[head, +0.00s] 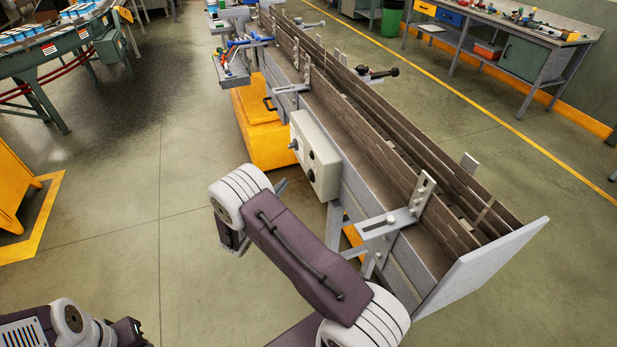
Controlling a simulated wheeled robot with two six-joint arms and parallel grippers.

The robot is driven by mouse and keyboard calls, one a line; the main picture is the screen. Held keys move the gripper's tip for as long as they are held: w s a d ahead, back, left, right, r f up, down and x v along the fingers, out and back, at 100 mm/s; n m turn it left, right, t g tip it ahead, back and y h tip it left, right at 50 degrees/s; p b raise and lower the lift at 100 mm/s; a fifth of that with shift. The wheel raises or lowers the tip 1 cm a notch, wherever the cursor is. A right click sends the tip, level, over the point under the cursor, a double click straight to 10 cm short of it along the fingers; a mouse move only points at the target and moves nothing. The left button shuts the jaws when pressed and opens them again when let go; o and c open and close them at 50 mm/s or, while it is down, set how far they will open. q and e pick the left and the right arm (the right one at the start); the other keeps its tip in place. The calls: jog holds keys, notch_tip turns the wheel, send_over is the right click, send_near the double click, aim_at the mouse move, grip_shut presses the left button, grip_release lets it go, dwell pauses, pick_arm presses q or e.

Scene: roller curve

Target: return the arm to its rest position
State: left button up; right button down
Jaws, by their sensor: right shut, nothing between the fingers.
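My right arm comes in from the bottom middle, with a purple link (300,255) and white ringed joints. My right gripper (234,243) hangs below the far white joint, small, dark and partly hidden by it. It is shut with nothing in it, over bare floor and left of the conveyor. My left arm (68,320) shows only in the bottom left corner. A dark end part (128,333) points right there, and its fingers cannot be made out.
A long conveyor with side rails (385,150) runs close right of my right arm, with a pale control box (314,157) and a bracket (388,222) jutting out. A yellow cabinet (265,130) stands beyond. Floor at left (130,225) is clear. A workbench (520,45) is at back right.

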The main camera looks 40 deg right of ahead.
jog(key=s+d+m+g+y, duration=0.25)
jog(key=s+m+g, duration=0.35)
jog(key=s, duration=0.4)
jog(key=s+a+m+g+y, duration=0.2)
jog(key=s, duration=0.4)
jog(key=s+a+m+g+y, duration=0.2)
jog(key=s+a+m+y, duration=0.1)
jog(key=s, duration=0.3)
jog(key=s+a+r+m+t+y, duration=0.2)
jog(key=a+m+y, duration=0.4)
jog(key=a, duration=0.4)
jog(key=shift+s+a+r+t+y, duration=0.15)
jog(key=shift+s+a+t+y, duration=0.2)
jog(key=shift+s, duration=0.15)
